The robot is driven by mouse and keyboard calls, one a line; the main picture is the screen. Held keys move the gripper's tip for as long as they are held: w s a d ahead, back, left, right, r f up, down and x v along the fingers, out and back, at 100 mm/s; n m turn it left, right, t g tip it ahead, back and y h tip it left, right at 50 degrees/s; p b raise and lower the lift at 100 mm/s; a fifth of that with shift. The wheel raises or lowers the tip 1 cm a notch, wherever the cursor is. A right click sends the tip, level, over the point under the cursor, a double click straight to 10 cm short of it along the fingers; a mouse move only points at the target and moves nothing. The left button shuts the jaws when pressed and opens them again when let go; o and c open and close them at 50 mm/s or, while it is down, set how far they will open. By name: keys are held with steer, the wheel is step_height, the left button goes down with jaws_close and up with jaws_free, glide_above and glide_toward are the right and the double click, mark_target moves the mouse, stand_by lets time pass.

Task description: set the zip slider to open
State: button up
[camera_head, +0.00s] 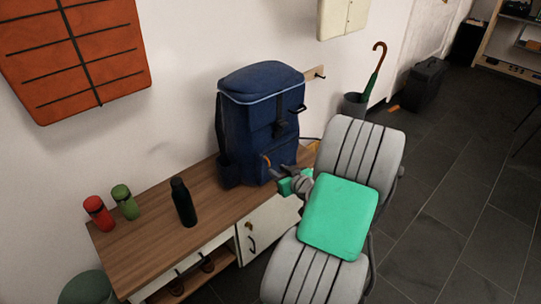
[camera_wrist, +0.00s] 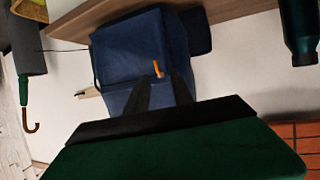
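A blue backpack (camera_head: 262,120) stands upright on the wooden bench, with a pale blue line around its top. It also fills the middle of the wrist view (camera_wrist: 125,50). A small orange tab (camera_head: 267,160), which looks like the zip slider's pull, is on its lower front. In the wrist view the tab (camera_wrist: 158,69) shows just beyond my fingertips, roughly between them. My gripper (camera_head: 277,171) is close to the backpack's lower front. Its two dark fingers (camera_wrist: 163,79) are apart with nothing seen between them. I cannot tell whether they touch the cloth.
An umbrella (camera_head: 374,80) stands in a grey bin (camera_head: 354,104) behind.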

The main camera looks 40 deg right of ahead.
steer(key=b+x, duration=0.1)
steer(key=x, duration=0.6)
steer(key=shift+w+d, duration=0.25)
steer(key=shift+d, duration=0.2)
steer(key=shift+f, duration=0.1)
steer(key=shift+c, duration=0.4)
jaws_close()
stand_by(0.4)
